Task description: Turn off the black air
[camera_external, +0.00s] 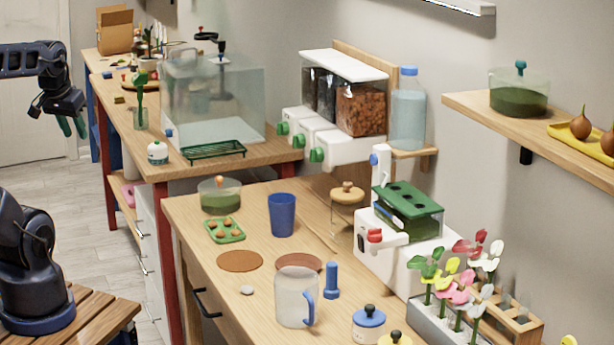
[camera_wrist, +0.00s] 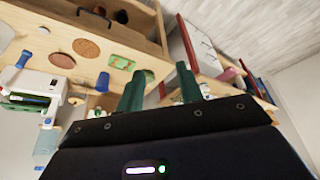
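Black fittings (camera_external: 222,47) stand at the top of the clear glass tank (camera_external: 250,107) on the back table. They are small, and I cannot tell whether they are the black air control or whether it is on. My gripper (camera_external: 72,126) hangs at the far left, in front of and left of the back table, well apart from the tank. Its green fingers also show in the wrist view (camera_wrist: 160,72), spread apart with nothing between them. No black air control can be made out in the wrist view.
The front table holds a blue cup (camera_external: 282,215), a clear jug (camera_external: 295,298), a green tray (camera_external: 225,230) and a white machine (camera_external: 388,262). Dispensers with green knobs (camera_external: 316,155) are at the wall beside the tank. Floor (camera_external: 45,190) is clear left of the tables.

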